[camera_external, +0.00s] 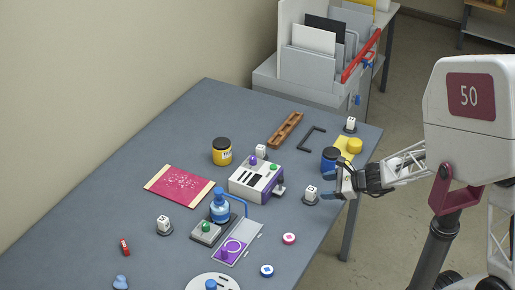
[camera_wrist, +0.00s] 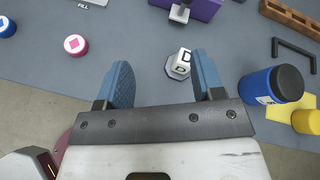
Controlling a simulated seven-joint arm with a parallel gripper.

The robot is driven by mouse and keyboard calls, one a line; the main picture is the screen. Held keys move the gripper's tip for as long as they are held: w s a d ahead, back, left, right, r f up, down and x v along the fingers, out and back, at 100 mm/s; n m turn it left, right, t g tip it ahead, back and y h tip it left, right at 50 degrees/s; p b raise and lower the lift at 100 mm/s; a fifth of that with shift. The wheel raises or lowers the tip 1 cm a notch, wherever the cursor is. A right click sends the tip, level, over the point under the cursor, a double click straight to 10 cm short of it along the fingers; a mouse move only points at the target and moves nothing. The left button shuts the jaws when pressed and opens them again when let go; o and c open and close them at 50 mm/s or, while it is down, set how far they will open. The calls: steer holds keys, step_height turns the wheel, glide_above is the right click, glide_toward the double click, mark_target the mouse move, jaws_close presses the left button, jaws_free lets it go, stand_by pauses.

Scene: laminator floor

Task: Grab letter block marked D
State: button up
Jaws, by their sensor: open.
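A white letter block marked D (camera_wrist: 183,61) sits on a dark hexagonal base on the grey table in the wrist view. In the external view it appears to be the white block (camera_external: 311,191) just left of my gripper (camera_external: 338,187). In the wrist view my gripper (camera_wrist: 163,76) is open and empty. Its two blue fingers are spread, and the block shows between them, closer to the right finger. I cannot tell whether the fingers are level with the block.
A white-and-purple machine (camera_external: 258,179) stands left of the block. Other white blocks (camera_external: 163,224) sit elsewhere on the table. A pink disc (camera_external: 289,238) lies nearby.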

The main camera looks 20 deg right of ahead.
mark_target(307, 191)
steer(key=w+f+m+t, duration=0.1)
steer(key=f+m, duration=0.1)
steer(key=w+d+f+m+t+h, duration=0.1)
steer(key=f+m, duration=0.1)
steer(key=f, duration=0.1)
steer(key=w+f+m+t, duration=0.1)
steer(key=w+f+m, duration=0.1)
steer(key=m, duration=0.1)
steer(key=shift+d+f, duration=0.2)
steer(key=shift+d, duration=0.15)
steer(key=shift+x, duration=1.3)
steer(key=shift+x, duration=2.65)
steer(key=shift+r, duration=0.1)
jaws_close()
